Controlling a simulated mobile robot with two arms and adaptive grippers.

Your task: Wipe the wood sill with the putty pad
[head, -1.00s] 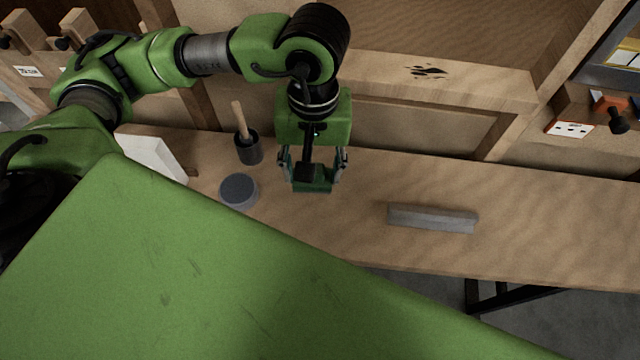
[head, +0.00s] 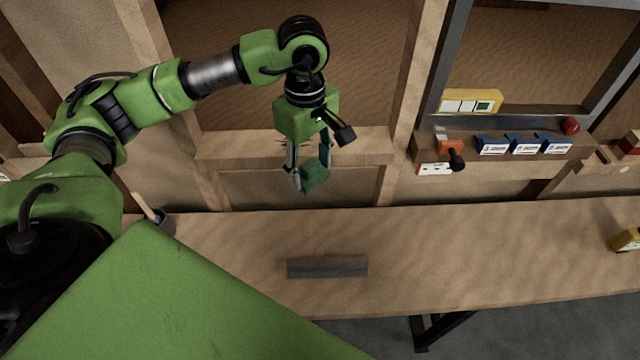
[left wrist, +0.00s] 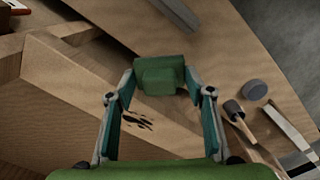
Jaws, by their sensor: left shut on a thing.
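The putty pad, a green block (head: 314,176), is held between the fingertips of my left gripper (head: 308,172). The pad also shows in the left wrist view (left wrist: 160,75), gripped at its sides. The wood sill (head: 365,147) is a pale ledge below the large brown panel, behind the bench. In the left wrist view the sill (left wrist: 78,98) carries a dark blotchy mark (left wrist: 135,120), seen between my fingers. In the head view my gripper hides most of that mark. The pad hangs in front of the sill; I cannot tell whether they touch. My right gripper is out of view.
A grey bar (head: 327,267) lies on the wooden bench (head: 480,250). A grey round lid (left wrist: 254,90) and a white block (left wrist: 290,130) show in the wrist view. The bench's right half is mostly clear.

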